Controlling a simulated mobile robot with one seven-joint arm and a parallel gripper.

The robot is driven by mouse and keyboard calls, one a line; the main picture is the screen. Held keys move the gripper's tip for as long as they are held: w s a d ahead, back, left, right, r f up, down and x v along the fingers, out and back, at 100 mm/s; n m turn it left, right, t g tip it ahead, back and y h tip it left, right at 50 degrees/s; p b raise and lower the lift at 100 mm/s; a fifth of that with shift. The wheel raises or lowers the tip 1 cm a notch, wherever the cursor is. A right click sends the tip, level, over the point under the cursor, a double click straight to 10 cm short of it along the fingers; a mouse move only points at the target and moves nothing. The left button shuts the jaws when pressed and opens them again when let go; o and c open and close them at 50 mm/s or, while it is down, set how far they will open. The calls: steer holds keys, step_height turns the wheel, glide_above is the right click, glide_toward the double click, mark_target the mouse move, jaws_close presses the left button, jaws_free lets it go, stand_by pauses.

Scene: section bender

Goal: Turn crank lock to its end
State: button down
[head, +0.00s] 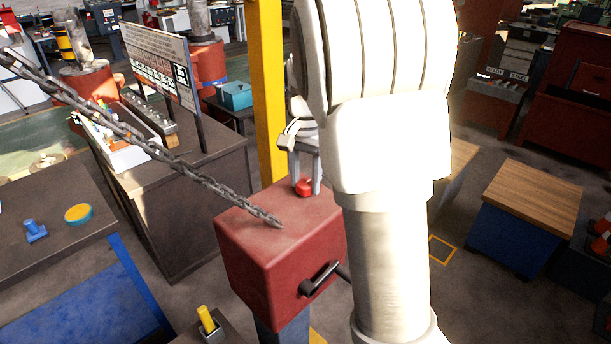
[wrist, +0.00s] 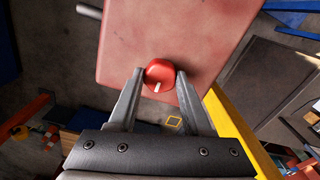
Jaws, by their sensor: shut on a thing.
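The crank lock appears to be a round red knob (head: 304,187) on top of a red box (head: 262,262), near its back edge. The knob also shows in the wrist view (wrist: 160,74), with a short white mark on its lower side. My gripper (head: 305,180) reaches down from above. In the wrist view my gripper (wrist: 160,80) has one finger on each side of the knob and is shut on it. A dark crank handle (head: 320,279) sticks out of the box's front side; its far part is hidden behind my arm.
A chain (head: 150,145) hangs diagonally across the left and ends over the box top. A yellow post (head: 266,90) stands behind the box. A dark table (head: 50,235) is at left, and a wood-topped blue cabinet (head: 525,205) at right. Floor shows between them.

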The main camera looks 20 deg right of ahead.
mark_target(306, 183)
steer(key=shift+r+m+p, duration=0.1)
steer(key=shift+m+p, duration=0.35)
steer(key=shift+m, duration=1.55)
steer(key=shift+c, duration=1.7)
jaws_free()
step_height(306, 183, up, 17)
steer(key=shift+r, duration=0.15)
